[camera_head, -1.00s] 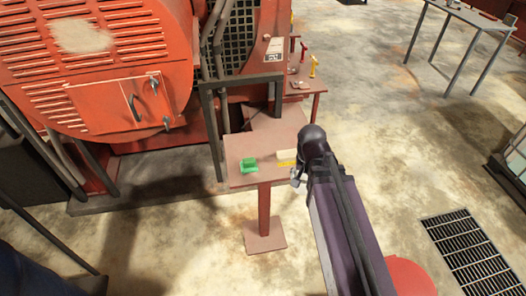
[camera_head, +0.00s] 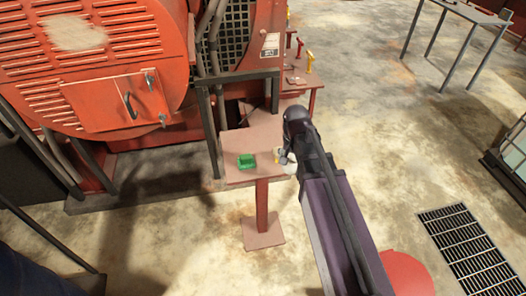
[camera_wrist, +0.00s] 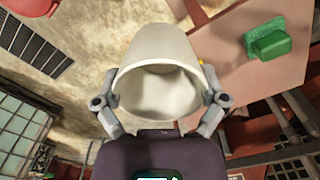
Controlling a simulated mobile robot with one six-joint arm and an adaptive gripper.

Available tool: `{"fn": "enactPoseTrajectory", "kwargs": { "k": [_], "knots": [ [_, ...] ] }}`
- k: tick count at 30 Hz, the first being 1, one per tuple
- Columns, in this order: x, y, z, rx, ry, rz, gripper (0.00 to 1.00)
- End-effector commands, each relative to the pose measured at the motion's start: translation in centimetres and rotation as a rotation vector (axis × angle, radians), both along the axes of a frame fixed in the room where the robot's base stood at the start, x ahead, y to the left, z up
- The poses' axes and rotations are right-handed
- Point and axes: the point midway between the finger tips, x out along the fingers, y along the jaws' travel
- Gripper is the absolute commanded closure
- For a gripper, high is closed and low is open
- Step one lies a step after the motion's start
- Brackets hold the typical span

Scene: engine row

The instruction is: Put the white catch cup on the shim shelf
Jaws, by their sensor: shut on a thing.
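The white catch cup (camera_wrist: 155,50) fills the middle of the wrist view, held between the two fingers of my gripper (camera_wrist: 160,103). Its open mouth faces the wrist camera. In the head view my gripper (camera_head: 287,158) is at the right edge of a small brown pedestal table (camera_head: 255,139), and only a small pale bit of the cup shows there. In the wrist view the cup overlaps the edge of the tabletop (camera_wrist: 235,75). No label shows which surface is the shim shelf.
A green block-like holder (camera_head: 246,161) sits on the pedestal table; the rest of its visible top looks bare. A second reddish table (camera_head: 300,82) with yellow and red upright pieces stands behind. The large orange engine (camera_head: 90,60) and dark frame posts crowd the left.

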Motion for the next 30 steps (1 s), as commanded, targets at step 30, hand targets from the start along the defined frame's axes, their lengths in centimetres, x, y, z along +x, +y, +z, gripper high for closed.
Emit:
{"fn": "enactPoseTrajectory", "kwargs": {
  "k": [30],
  "knots": [
    [17.4, 11.0, -0.2, -0.001, -0.001, 0.171, 0.55]
  ]
}}
